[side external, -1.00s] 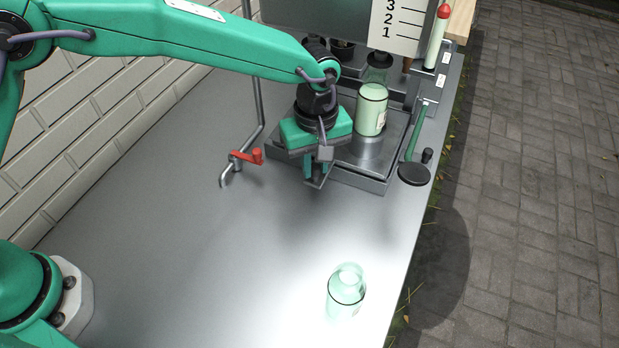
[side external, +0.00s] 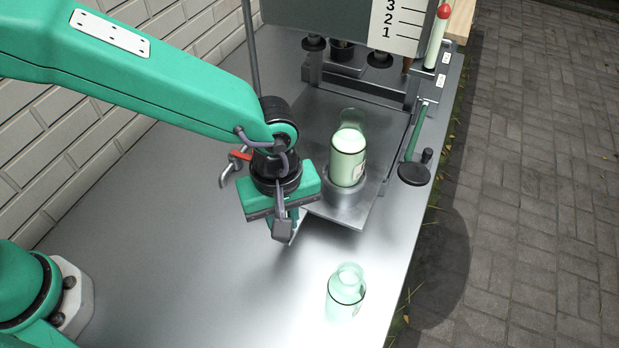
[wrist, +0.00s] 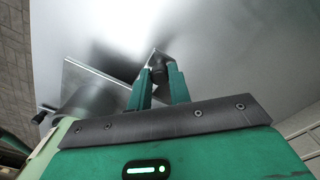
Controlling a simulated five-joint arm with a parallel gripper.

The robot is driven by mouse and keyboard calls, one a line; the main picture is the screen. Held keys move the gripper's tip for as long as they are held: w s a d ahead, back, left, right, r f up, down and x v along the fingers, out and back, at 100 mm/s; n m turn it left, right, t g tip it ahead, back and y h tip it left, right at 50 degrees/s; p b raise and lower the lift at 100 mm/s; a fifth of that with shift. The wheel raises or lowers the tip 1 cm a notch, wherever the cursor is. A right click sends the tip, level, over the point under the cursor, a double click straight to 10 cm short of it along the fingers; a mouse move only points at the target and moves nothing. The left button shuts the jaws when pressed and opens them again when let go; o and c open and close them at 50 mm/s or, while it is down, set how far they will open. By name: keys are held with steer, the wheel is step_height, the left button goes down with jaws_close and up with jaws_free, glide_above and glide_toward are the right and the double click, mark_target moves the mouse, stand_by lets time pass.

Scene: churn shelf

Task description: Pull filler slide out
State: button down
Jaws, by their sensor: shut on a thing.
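The filler slide (side external: 320,212) is a flat grey metal plate that sticks out toward the front from the filler frame. A filled pale green bottle (side external: 347,160) stands upright on a round seat on it. My gripper (side external: 287,230) is shut on the slide's front pull at its front left corner. In the wrist view the green fingers (wrist: 158,82) close around a small dark part, and the slide's edge (wrist: 95,72) shows beside them. The exact grip is partly hidden by the fingers in the side view.
A red-handled tap (side external: 238,158) is left of the slide. A green lever with a black disc (side external: 413,172) is to the right. The bench (side external: 170,235) is clear at front left.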

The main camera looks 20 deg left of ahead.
steer(key=c, duration=1.3)
jaws_free()
steer(key=shift+r, duration=0.1)
steer(key=shift+r, duration=3.85)
